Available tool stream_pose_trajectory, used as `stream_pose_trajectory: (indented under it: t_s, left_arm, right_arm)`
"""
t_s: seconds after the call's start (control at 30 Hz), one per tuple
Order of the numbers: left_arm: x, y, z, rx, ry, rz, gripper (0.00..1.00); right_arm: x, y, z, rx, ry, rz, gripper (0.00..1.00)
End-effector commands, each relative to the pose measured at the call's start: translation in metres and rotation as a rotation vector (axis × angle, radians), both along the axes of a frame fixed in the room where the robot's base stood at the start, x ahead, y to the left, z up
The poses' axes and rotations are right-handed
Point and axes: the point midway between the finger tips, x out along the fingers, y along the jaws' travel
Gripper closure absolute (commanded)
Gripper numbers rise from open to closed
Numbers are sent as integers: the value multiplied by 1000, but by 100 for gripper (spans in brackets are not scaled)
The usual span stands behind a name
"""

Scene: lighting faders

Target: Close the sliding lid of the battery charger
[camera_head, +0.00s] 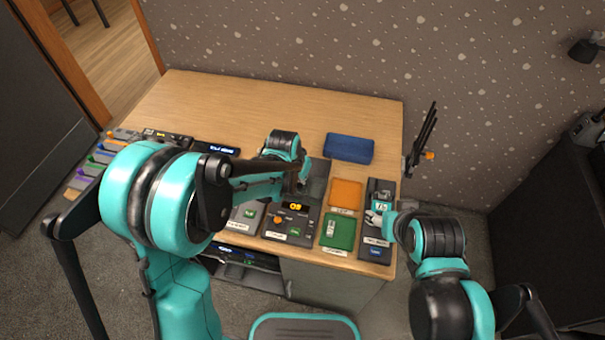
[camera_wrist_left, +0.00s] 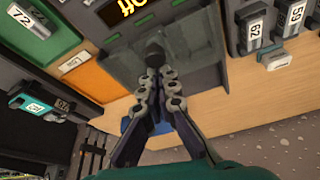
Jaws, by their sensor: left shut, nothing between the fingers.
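The battery charger seems to be the dark unit with an orange display (camera_head: 295,207) in the middle of the desk. In the left wrist view, a dark grey panel (camera_wrist_left: 190,68) with a dark round knob (camera_wrist_left: 155,50) lies beyond the display; it looks like the sliding lid. I cannot tell how far it is slid. My left gripper (camera_head: 303,182) is over this panel. Its fingers (camera_wrist_left: 156,76) are together and empty, with tips at or just above the knob; contact is unclear. My right gripper (camera_head: 376,216) is over the unit at the desk's right; its fingers are too small to read.
An orange tray (camera_head: 345,193) and a green tray (camera_head: 338,232) stand right of the charger. A blue box (camera_head: 350,148) lies behind. Grey numbered units (camera_wrist_left: 250,28) show on the other side. Colored faders (camera_head: 100,158) are at the far left. The desk's back (camera_head: 240,97) is clear.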

Motion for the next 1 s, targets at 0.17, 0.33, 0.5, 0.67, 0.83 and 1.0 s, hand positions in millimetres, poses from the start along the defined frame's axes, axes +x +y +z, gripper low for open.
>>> stream_pose_trajectory:
  t_s: [0.17, 0.33, 0.5, 0.67, 0.83, 1.0]
  left_arm:
    - [-6, 1, -2, 3, 13, -2, 100]
    - [-11, 4, 14, 3, 13, -1, 100]
    - [-19, 9, 48, 2, 9, -1, 100]
    - [-27, 13, 81, 2, 6, 0, 100]
    - [-33, 16, 103, 0, 3, 0, 100]
    - [-35, 17, 112, 0, 2, 0, 100]
  right_arm:
    - [0, 0, -1, 0, 0, 0, 44]
    - [0, 0, 0, 0, 0, 0, 44]
    - [0, 0, 0, 0, 0, 0, 44]
    - [0, 0, 0, 0, 0, 0, 44]
    - [0, 0, 0, 0, 0, 0, 44]
    - [0, 0, 0, 0, 0, 0, 44]
